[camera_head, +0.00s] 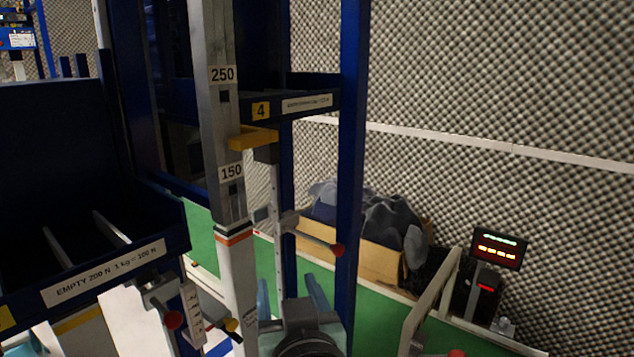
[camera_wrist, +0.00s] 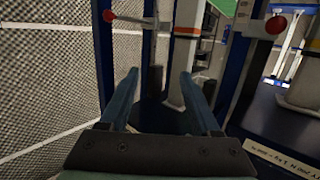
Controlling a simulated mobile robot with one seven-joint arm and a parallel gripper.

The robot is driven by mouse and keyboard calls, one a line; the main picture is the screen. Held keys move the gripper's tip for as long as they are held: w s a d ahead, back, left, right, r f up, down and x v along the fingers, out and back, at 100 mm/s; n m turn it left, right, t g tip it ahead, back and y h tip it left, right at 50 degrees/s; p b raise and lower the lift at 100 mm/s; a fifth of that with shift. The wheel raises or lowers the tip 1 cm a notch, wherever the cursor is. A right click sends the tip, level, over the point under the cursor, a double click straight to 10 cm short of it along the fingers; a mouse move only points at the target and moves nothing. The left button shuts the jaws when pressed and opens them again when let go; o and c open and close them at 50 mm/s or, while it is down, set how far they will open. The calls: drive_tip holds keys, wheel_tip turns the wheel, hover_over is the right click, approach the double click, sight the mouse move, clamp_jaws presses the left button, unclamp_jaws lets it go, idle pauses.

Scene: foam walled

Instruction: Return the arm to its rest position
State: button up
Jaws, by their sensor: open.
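My gripper (camera_head: 292,300) shows at the bottom centre of the head view, in front of the blue rack post. Its two blue-grey fingers point away from the camera. In the wrist view my gripper (camera_wrist: 158,88) has its fingers spread wide apart with nothing held between them. Beyond the fingers in that view are a dark blue post (camera_wrist: 103,60) and a grey-white column. I cannot tell from these frames how far the fingers are from the rack.
A blue rack with a labelled bin (camera_head: 110,275) stands at left. A scaled column (camera_head: 228,200) and a blue post (camera_head: 352,150) rise near my gripper. Red-knobbed levers (camera_head: 337,250) stick out. A cardboard box (camera_head: 365,255) and a display (camera_head: 499,248) stand by the foam wall.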

drive_tip(key=s+d+r+t+h+p, duration=0.1)
drive_tip(key=s+r+t+p, duration=0.2)
drive_tip(key=r, duration=1)
drive_tip(key=s+d+r+m+t+h+p, duration=0.1)
drive_tip(key=s+r+t+p, duration=0.3)
drive_tip(key=r, duration=1)
drive_tip(key=s+d+r+m+t+h+p, duration=0.1)
drive_tip(key=s+r+t+p, duration=0.3)
drive_tip(key=r, duration=1)
drive_tip(key=s, duration=0.3)
drive_tip(key=shift+d+t+h, duration=0.3)
drive_tip(key=shift+w, duration=0.1)
